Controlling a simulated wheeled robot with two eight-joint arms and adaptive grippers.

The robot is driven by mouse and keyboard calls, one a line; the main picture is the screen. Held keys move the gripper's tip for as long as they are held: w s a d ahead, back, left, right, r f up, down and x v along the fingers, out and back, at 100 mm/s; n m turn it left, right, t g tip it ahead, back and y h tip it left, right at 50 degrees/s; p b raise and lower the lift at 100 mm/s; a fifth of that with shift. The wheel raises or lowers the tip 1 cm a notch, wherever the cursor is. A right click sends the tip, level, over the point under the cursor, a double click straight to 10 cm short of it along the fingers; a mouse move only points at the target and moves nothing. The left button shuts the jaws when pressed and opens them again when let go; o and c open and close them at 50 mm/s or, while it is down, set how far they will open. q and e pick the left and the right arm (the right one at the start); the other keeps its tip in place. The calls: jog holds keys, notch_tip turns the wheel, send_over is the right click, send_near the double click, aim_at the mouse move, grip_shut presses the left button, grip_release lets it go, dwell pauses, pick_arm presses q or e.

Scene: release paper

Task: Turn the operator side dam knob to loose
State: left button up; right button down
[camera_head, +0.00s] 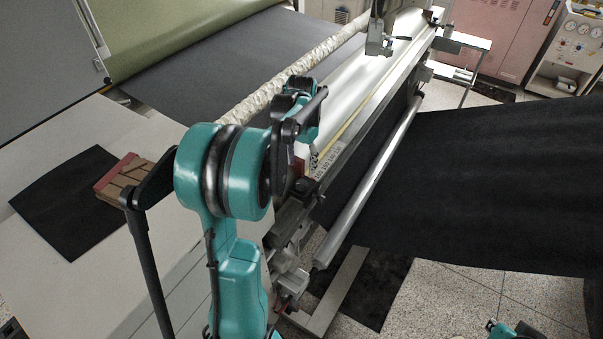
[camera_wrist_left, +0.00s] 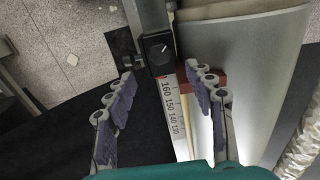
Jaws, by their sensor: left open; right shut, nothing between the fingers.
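The operator side dam knob (camera_wrist_left: 160,48) is a round black knob with a pale mark on its face. It sits at the end of the scale strip (camera_wrist_left: 172,104), just past the "160" mark. My left gripper (camera_wrist_left: 162,103) is open and empty; its purple-padded fingers stand either side of the strip, short of the knob. In the head view my left gripper (camera_head: 304,108) is over the near end of the machine, with its fingers mostly hidden. The knob's spot there is partly blocked by my arm. Only a small part of my right gripper (camera_head: 512,329) shows at the bottom edge.
A long metal roller (camera_head: 372,178) and black sheet (camera_head: 480,185) lie to the right. A dark red block (camera_wrist_left: 212,79) is close to the right finger. Speckled floor lies beyond.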

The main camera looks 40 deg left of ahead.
pick_arm(q)
jog(key=shift+r, duration=1.7)
jog(key=s+d+t+b, duration=0.2)
jog(key=s+d, duration=0.1)
jog(key=d, duration=0.4)
jog(key=s+d+t+b, duration=0.1)
jog(key=s+d+b, duration=0.15)
jog(key=d, duration=0.45)
jog(key=s+d+f+m+t+b, duration=0.1)
jog(key=s+d+f+t+b, duration=0.1)
jog(key=s+d+f+t, duration=0.2)
jog(key=s+d+f, duration=0.3)
jog(key=s+d, duration=0.1)
jog(key=d, duration=0.2)
jog(key=shift+s+b, duration=0.3)
jog(key=shift+s, duration=0.1)
